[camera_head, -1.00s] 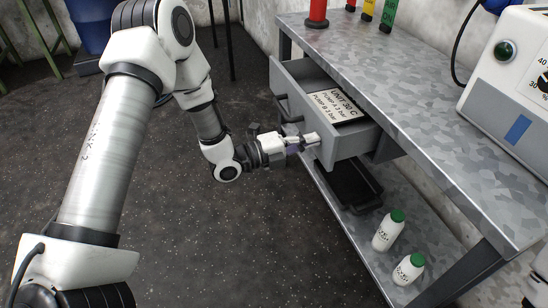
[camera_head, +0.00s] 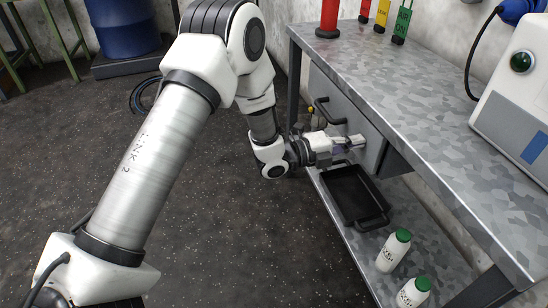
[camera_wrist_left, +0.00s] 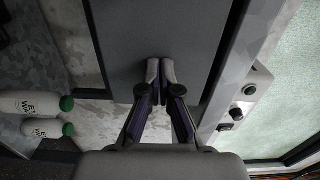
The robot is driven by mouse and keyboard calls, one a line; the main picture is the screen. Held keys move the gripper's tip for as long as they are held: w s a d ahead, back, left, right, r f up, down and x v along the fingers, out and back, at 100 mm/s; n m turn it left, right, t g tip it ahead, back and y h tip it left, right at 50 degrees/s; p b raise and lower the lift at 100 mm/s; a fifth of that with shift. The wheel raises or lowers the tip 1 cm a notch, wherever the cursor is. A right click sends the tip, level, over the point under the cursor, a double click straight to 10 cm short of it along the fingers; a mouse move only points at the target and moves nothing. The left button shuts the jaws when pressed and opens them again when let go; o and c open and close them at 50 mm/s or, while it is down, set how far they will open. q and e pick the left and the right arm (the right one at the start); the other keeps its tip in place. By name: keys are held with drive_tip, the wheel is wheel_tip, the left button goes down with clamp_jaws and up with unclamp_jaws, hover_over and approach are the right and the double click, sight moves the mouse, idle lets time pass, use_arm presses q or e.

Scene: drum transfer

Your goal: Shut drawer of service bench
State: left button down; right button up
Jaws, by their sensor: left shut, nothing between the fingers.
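The service bench (camera_head: 425,125) has a speckled grey metal top and runs along the right in the head view. Its grey drawer (camera_head: 328,88) with a dark bar handle (camera_head: 325,112) sits under the top, and its inside no longer shows. My left gripper (camera_head: 358,142) is shut and empty, with its fingertips at the drawer's front panel. In the left wrist view the closed fingertips (camera_wrist_left: 160,68) lie against or very close to the grey drawer front (camera_wrist_left: 165,28); contact is hard to tell. My right gripper is not in view.
A black tray (camera_head: 350,195) and white bottles with green caps (camera_head: 393,250) stand on the lower shelf. A white instrument box (camera_head: 520,100) and a red cylinder (camera_head: 329,18) stand on the bench top. A blue drum (camera_head: 122,25) is at the back left.

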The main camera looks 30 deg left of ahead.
use_arm(q)
drive_tip(key=shift+w+r, duration=0.1)
drive_tip(key=shift+r, duration=0.15)
drive_tip(key=v, duration=1.2)
drive_tip(key=shift+f, duration=0.25)
